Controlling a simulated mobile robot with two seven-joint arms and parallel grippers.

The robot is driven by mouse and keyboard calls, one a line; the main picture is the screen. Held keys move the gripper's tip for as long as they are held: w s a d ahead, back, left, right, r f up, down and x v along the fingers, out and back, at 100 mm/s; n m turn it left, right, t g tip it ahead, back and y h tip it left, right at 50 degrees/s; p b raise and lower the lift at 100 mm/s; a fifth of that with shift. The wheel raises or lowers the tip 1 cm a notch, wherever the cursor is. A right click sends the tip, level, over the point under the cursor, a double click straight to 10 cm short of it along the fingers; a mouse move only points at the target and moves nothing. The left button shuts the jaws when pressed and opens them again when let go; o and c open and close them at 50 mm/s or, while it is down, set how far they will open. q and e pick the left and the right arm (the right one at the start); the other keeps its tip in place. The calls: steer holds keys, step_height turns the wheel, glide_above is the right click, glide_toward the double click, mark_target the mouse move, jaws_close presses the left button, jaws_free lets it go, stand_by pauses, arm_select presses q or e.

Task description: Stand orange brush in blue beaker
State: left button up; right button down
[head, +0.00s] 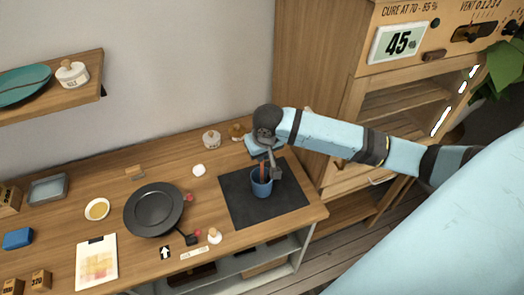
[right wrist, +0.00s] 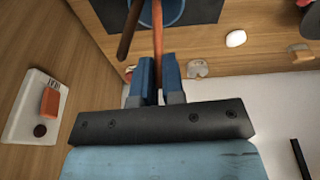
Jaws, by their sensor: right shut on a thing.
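The blue beaker (head: 262,186) stands upright on a dark mat. My right gripper (head: 268,157) is above it, shut on the orange brush (head: 263,170). The brush's lower part reaches the beaker's mouth; its tip is hidden. In the right wrist view the orange brush (right wrist: 158,42) runs between the blue fingers (right wrist: 159,85) toward the beaker (right wrist: 178,10), which is cut by the top edge. A darker brown stick (right wrist: 132,28) slants beside it, also toward the beaker; I cannot tell its lower end. My left gripper is not in view.
The dark mat (head: 240,205) lies near the bench's right end, by a wooden cabinet (head: 315,90). A black pan (head: 153,208) is to the left. Small pots (head: 211,139) stand behind. A shelf (head: 60,95) hangs at upper left.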

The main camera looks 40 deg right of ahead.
steer(key=c, duration=1.1)
jaws_free()
steer(key=shift+c, duration=0.2)
steer(key=shift+r, duration=0.1)
steer(key=b+v, duration=0.1)
steer(key=v, duration=1.2)
steer(key=shift+r, duration=0.3)
steer(key=shift+s+f, duration=0.1)
